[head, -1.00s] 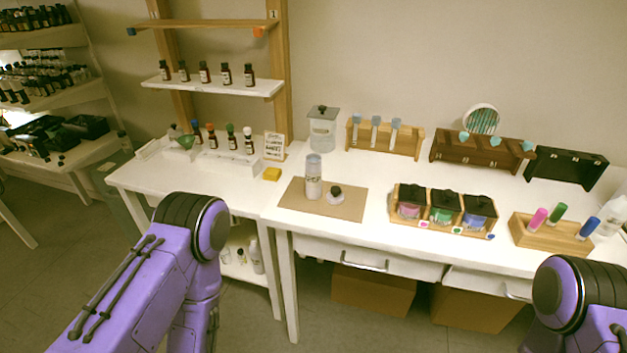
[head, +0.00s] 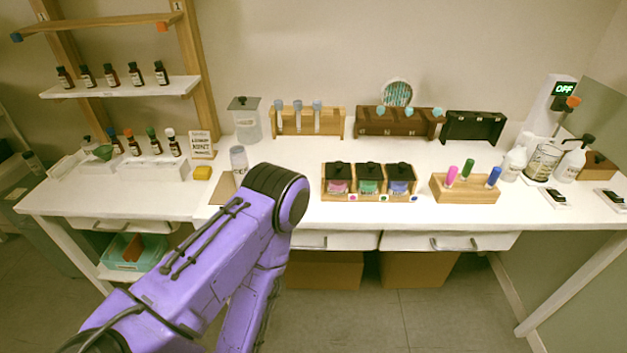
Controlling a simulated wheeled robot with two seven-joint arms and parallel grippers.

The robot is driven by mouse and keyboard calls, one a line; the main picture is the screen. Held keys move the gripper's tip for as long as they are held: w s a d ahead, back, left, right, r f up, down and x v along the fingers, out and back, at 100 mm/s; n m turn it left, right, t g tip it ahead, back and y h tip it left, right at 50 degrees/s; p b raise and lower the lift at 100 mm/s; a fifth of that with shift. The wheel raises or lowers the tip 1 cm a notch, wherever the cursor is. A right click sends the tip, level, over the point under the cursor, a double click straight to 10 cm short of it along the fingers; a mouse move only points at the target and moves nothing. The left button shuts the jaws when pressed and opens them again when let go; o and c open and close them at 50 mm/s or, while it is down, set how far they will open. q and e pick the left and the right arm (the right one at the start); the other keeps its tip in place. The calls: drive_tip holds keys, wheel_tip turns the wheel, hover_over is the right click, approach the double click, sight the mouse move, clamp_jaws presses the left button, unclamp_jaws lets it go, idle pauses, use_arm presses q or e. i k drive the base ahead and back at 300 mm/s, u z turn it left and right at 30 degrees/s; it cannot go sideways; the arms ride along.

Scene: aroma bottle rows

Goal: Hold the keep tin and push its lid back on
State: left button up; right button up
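I cannot make out a separate lid. My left arm reaches in from the lower left with its elbow in front of the mat, but its gripper is out of view. My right gripper is out of view too.
A glass jar (head: 245,125) and a test-tube rack (head: 335,122) stand behind. A wooden tray of black-lidded jars (head: 369,198) and a block with coloured vials (head: 465,190) sit to the right. Bare tabletop lies between the rows.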

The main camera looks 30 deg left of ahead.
sight(240, 163)
drive_tip(key=z, duration=0.05)
drive_tip(key=i, duration=0.25)
drive_tip(key=u, duration=1)
